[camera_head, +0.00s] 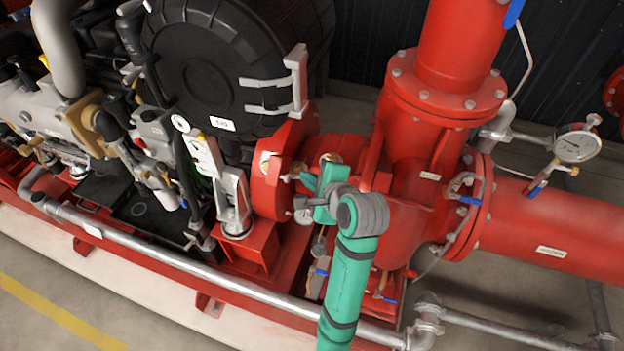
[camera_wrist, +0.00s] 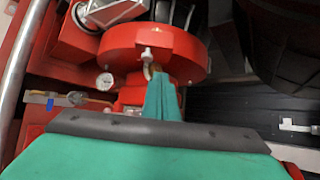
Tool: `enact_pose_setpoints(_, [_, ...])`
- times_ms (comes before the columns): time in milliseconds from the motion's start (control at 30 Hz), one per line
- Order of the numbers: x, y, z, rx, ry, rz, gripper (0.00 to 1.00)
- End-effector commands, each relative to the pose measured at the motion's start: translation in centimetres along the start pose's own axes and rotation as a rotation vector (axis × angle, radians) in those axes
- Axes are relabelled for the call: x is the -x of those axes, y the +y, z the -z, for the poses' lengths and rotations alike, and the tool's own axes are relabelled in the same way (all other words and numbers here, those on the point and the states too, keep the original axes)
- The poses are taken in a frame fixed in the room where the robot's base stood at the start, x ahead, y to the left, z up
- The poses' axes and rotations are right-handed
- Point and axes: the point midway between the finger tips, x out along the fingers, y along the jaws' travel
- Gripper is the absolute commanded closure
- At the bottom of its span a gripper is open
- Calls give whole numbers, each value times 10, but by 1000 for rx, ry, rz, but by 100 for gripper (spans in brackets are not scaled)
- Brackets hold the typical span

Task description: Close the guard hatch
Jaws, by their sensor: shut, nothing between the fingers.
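My gripper (camera_head: 306,180) is at the red round housing (camera_head: 268,178) between the black engine and the red pump. In the wrist view, my gripper (camera_wrist: 157,78) shows its teal fingers together, with nothing seen between them. Its tip is close to a small pale knob (camera_wrist: 147,54) on the face of the red housing (camera_wrist: 120,45); whether they touch, I cannot tell. I take this housing to be the guard, but a separate hatch panel and its angle cannot be made out. My gripper and arm hide part of the area below the housing.
A small gauge (camera_wrist: 105,81) sits close beside my gripper. A silver pipe (camera_head: 180,262) runs along the front of the red base. The red pump body (camera_head: 400,215) stands close on the right. Floor (camera_head: 60,290) is clear in front.

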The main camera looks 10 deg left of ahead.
Motion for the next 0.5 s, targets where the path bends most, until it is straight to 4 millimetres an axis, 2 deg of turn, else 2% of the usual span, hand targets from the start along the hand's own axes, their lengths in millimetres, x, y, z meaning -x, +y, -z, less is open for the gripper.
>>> enact_pose_setpoints(233, [-48,1,0,-1,0,-3,100])
enact_pose_setpoints(500, [-73,0,-20,-1,2,1,100])
